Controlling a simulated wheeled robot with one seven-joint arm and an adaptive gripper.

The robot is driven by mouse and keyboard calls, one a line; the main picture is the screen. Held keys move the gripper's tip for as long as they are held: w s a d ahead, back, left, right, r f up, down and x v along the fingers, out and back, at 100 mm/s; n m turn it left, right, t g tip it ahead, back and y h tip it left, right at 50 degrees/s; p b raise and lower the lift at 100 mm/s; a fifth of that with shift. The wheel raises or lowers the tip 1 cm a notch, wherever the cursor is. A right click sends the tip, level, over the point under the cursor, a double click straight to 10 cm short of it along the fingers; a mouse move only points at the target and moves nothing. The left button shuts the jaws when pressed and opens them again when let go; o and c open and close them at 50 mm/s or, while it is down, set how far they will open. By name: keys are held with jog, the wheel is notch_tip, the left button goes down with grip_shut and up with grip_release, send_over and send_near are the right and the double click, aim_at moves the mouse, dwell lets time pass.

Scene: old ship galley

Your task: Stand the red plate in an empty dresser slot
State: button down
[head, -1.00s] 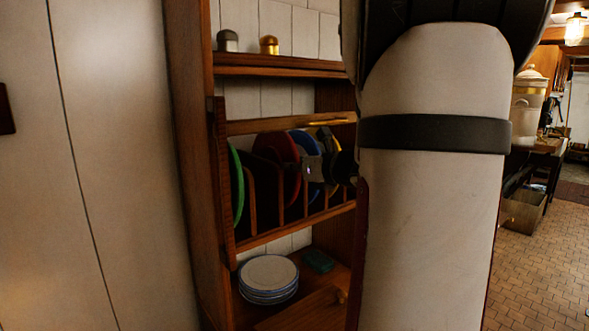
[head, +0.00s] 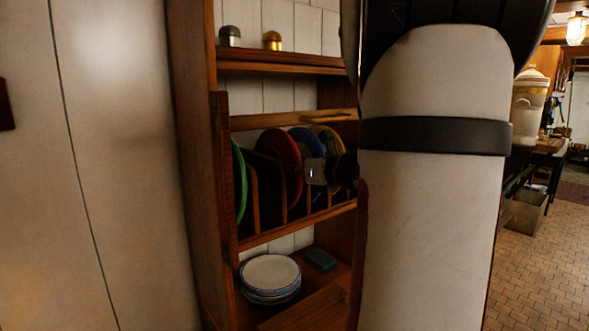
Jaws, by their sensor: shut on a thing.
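The red plate (head: 285,150) stands on edge in the wooden dresser rack (head: 262,240), between the green plate (head: 240,185) and the blue plate (head: 303,138). My gripper (head: 314,172) is at the red plate's right side and is shut on it. The fingertips are small and dark here, and their exact contact is hard to see. A yellow plate (head: 327,137) stands farther right, partly behind my gripper. The divider space between the green and red plates looks empty. My arm hides the rack's right end.
A stack of white plates (head: 270,275) and a green block (head: 320,260) sit on the lower shelf. A silver pot (head: 229,37) and a brass pot (head: 272,41) stand on the upper shelf. A pale wall panel (head: 110,170) closes off the left.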

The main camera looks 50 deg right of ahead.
jog(key=shift+r, duration=0.1)
jog(key=c, duration=1.6)
grip_release()
jog(key=shift+s, duration=0.1)
jog(key=shift+o, duration=0.2)
jog(key=shift+s+d, duration=0.1)
jog(key=shift+d, duration=0.05)
jog(key=shift+s, duration=0.15)
jog(key=shift+s+r+p, duration=0.1)
jog(key=shift+s+p, duration=0.25)
jog(key=shift+s, duration=0.45)
jog(key=shift+a+p+v, duration=0.2)
jog(key=shift+p+v, duration=0.15)
jog(key=shift+v, duration=0.5)
jog(key=shift+a+p+v, duration=0.2)
jog(key=shift+p+v, duration=0.1)
jog(key=shift+v, duration=0.55)
